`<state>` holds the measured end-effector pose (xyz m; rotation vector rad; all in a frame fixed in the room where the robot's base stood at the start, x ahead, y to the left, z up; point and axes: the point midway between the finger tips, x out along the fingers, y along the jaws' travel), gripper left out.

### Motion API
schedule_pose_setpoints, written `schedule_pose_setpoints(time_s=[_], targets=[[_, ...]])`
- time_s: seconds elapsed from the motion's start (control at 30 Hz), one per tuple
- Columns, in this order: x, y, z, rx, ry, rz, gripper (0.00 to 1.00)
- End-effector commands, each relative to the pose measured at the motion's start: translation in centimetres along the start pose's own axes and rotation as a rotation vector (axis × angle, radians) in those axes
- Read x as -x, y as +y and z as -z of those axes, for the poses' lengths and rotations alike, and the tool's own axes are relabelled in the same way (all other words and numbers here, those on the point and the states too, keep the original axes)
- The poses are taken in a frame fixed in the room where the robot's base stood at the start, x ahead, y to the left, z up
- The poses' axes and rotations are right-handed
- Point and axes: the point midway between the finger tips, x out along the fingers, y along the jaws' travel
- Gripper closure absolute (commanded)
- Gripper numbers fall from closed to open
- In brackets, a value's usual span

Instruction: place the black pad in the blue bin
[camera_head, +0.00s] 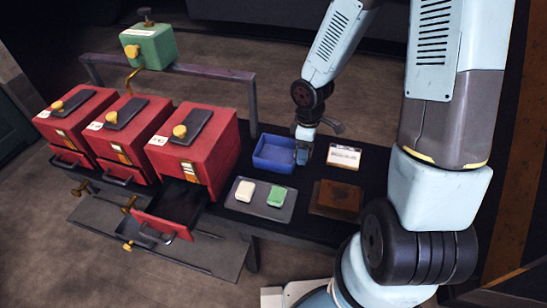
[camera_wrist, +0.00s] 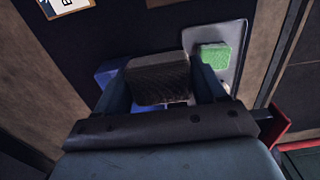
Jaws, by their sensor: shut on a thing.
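The black pad (camera_wrist: 160,82) is between the two fingers of my gripper (camera_wrist: 162,88) in the wrist view. My gripper is shut on it. The blue bin (camera_head: 272,165) stands on the dark bench in the head view. My gripper (camera_head: 302,155) is at the bin's right end there, and the pad is hidden. In the wrist view, parts of the blue bin (camera_wrist: 106,74) show behind and below the pad. I cannot tell whether the pad is inside the bin's rim or above it.
A grey tray (camera_head: 237,204) holds a white block (camera_head: 245,191) and a green block (camera_head: 276,196) in front of the bin. A printed card (camera_head: 343,156) and a brown plate (camera_head: 337,197) lie to the right. Red cabinets (camera_head: 190,150) stand left, with one drawer (camera_head: 165,225) open.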

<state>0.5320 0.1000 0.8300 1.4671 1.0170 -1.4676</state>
Motion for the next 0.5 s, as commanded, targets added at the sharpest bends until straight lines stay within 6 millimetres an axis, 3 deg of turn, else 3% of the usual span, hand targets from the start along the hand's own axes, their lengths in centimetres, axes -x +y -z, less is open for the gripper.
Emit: schedule_pose_setpoints(time_s=[0.5], targets=[[-4.2, 5.3, 7.3, 0.011, 0.001, 0.002, 0.70]])
